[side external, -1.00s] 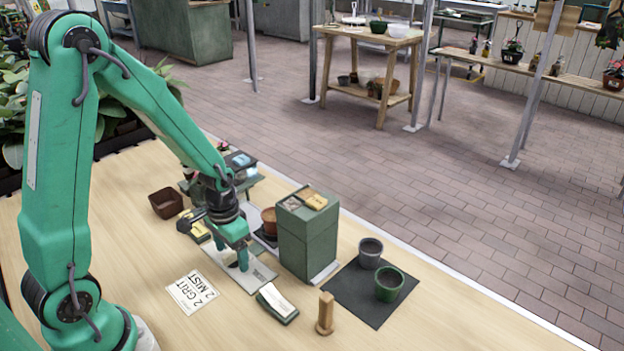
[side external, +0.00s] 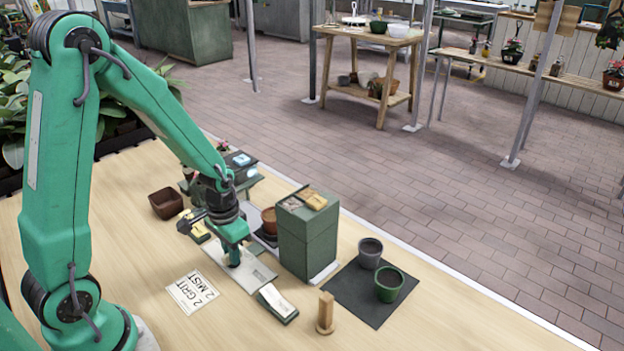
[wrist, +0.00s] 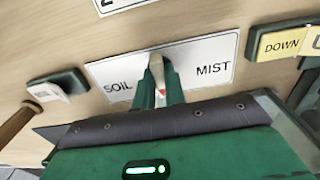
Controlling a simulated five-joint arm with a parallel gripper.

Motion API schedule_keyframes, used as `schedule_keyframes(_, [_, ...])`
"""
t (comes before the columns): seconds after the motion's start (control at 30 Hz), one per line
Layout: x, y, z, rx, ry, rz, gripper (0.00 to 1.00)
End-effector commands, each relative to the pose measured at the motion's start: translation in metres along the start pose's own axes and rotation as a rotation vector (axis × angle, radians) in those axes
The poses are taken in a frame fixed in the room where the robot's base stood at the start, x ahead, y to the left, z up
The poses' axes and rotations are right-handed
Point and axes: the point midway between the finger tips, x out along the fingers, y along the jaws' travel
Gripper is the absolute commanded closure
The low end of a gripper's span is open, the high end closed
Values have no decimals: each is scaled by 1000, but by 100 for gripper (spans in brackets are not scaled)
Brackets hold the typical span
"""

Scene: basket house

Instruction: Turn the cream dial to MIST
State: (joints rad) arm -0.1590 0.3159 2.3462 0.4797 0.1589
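The cream dial (wrist: 156,66) stands on a white plate with SOIL at its left and MIST at its right in the wrist view. A red mark shows low on it, between the two words. My gripper (wrist: 160,88) has its green fingers close on both sides of the dial, apparently shut on it. In the side view my gripper (side external: 233,260) points down at the pale plate (side external: 258,272), and its fingers hide the dial. The card (side external: 192,292) reading "2 GRIT 2 MIST" lies on the table in front of the plate.
A tall green box (side external: 307,240) stands close to the right of my gripper. A small green block with a white label (side external: 277,302) and a wooden peg (side external: 325,312) stand nearer. Two pots sit on a dark mat (side external: 350,300). A yellow DOWN label (wrist: 281,43) is right in the wrist view.

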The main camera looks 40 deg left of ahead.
Motion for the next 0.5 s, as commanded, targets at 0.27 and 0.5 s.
schedule_keyframes(0.27, [0, 0, 0, -23, 1, 0, 93])
schedule_keyframes(0.5, [0, 0, 0, -176, 1, 0, 93])
